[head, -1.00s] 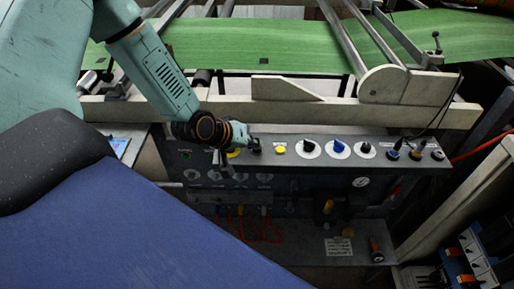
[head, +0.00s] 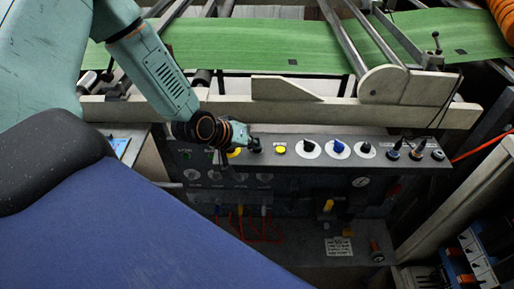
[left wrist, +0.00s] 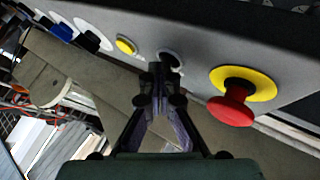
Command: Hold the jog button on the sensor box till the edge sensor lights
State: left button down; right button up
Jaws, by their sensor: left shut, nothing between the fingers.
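The grey sensor box (head: 285,162) carries a row of knobs and buttons below the cream rail. My left gripper (head: 256,146) is shut and empty, its tips at a small dark button on this panel. In the left wrist view the tips (left wrist: 157,70) overlap the near side of that dark button (left wrist: 172,60), so most of it is hidden. I cannot tell how far it is pressed. A printed label naming the jog button is not readable. I cannot pick out the edge sensor or a lit lamp on it. My right gripper is not in view.
A yellow button (left wrist: 126,45) sits on one side of the tips and a red mushroom button (left wrist: 230,108) on a yellow disc on the other. A green web (head: 240,45) with dark marks runs behind the cream rail (head: 210,108). An orange roll (head: 504,18) is at the top right.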

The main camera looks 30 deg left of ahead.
aim_at(254, 151)
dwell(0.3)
pick_arm(q)
jog(key=shift+r+p, duration=0.8)
jog(key=shift+r, duration=0.05)
notch_tip(254, 151, up, 5)
jog(key=p, duration=0.5)
jog(key=shift+w, duration=0.1)
dwell(1.0)
